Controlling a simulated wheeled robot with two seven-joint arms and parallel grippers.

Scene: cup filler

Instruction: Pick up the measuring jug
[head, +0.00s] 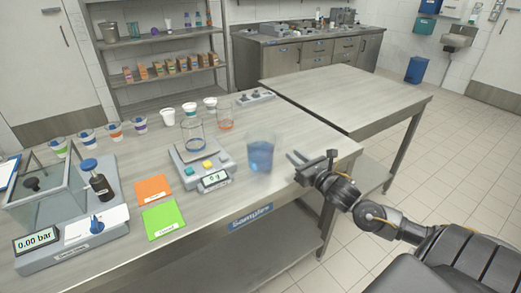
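A clear measuring jug (261,155) with blue liquid stands upright near the right end of the front table, to the right of the scale. My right gripper (296,167) reaches in from the right. Its fingers point left toward the jug, with a small gap between them and the jug. The fingers look spread apart with nothing between them. My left gripper is not in view.
A scale (185,177) holding a clear vessel (193,139) stands left of the jug. A beaker with orange liquid (226,120) stands behind. Orange (153,189) and green (164,220) cards lie left. The back table (345,95) is bare.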

